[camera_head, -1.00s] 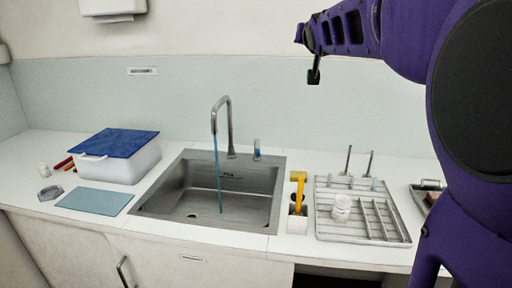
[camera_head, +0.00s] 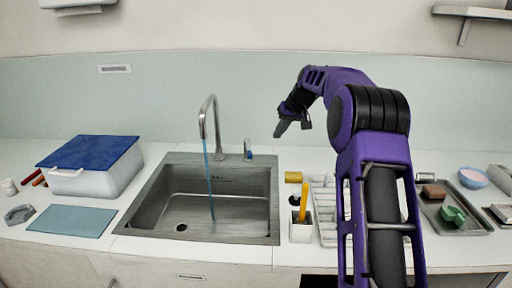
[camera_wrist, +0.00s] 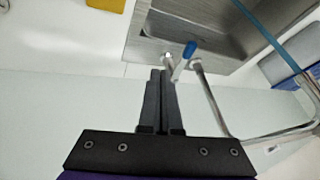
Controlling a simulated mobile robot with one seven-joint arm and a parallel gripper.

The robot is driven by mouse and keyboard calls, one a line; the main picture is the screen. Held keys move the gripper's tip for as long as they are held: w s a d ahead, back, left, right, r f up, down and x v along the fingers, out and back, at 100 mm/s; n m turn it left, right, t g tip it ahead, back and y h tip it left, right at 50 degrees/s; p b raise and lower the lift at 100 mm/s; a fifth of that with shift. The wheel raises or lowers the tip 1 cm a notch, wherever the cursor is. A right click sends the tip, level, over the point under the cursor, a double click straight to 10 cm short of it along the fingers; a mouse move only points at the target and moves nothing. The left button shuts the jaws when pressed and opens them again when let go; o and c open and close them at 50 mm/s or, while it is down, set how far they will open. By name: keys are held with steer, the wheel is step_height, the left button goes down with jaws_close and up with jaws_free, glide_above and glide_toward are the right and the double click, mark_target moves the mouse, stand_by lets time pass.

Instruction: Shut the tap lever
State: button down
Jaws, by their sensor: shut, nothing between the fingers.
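The grey tap (camera_head: 214,120) stands behind the steel sink (camera_head: 160,209). A blue stream of water (camera_head: 209,180) falls from its spout into the basin. The tap lever (camera_head: 248,149) with a blue tip stands upright just right of the tap base. It also shows in the wrist view (camera_wrist: 189,50), just beyond and right of my fingertips. My gripper (camera_head: 280,130) is shut and empty, above and to the right of the lever in the head view. Its fingers (camera_wrist: 161,73) lie side by side in the wrist view; whether they touch the lever I cannot tell.
A white box with a blue lid (camera_head: 93,165) and a blue-grey mat (camera_head: 72,221) lie left of the sink. A holder with a yellow tool (camera_head: 303,203) and a rack (camera_head: 325,222), partly behind my arm, stand right. A tray (camera_head: 460,219) sits farther right.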

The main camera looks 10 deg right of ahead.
mark_target(250, 153)
steer(key=w+a+f+y, duration=0.2)
steer(key=w+a+f, duration=0.2)
steer(key=a+f, duration=0.2)
step_height(250, 153, down, 3)
steer(key=shift+r, duration=0.2)
stand_by(0.4)
steer(key=shift+s+a+m+b, duration=0.25)
steer(key=shift+a+m+b, duration=0.3)
steer(key=shift+a, duration=0.65)
